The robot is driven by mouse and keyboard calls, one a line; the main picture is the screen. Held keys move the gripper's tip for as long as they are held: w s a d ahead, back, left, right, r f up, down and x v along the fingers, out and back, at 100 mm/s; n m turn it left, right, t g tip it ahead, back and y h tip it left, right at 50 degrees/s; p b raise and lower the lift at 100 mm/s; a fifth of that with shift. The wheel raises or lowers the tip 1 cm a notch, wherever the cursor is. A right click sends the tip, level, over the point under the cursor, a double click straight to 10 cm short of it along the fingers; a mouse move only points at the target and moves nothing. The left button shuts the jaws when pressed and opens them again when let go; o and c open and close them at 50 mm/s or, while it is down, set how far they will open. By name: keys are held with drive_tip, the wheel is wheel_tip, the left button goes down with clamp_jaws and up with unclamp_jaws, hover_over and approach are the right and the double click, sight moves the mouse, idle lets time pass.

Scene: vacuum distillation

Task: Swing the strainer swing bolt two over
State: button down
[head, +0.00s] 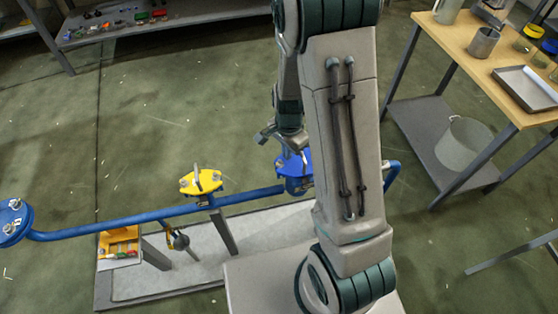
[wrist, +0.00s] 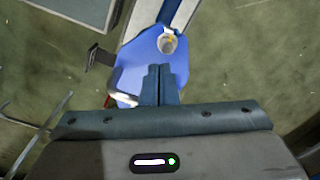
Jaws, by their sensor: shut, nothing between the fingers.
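The blue strainer (head: 294,168) sits on the blue pipe in the head view, partly hidden behind my arm. In the wrist view its blue cover (wrist: 140,72) lies under my gripper (wrist: 158,70). My gripper's fingers are shut together with nothing between them, over the cover. A round metal bolt end or nut (wrist: 167,42) shows just beyond the fingertips, near the cover's far edge. A pale rod-like piece (wrist: 125,99), perhaps another swing bolt, lies left of the fingers. I cannot tell which is bolt two, or whether the fingers touch the cover.
A yellow-topped fitting (head: 201,181) stands on the pipe to the left, and a blue flange (head: 14,221) is at its far left end. A dark bracket-like piece (wrist: 100,57) sticks out beside the cover. A wooden-topped bench (head: 490,75) stands at the right; open floor lies behind.

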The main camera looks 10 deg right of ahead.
drive_tip(key=shift+f, duration=0.15)
drive_tip(key=shift+f+b, duration=0.95)
drive_tip(key=shift+f, duration=0.05)
wheel_tip(320, 180, up, 10)
drive_tip(key=a+p, duration=0.1)
drive_tip(key=p, duration=0.7)
drive_tip(key=shift+f, duration=0.25)
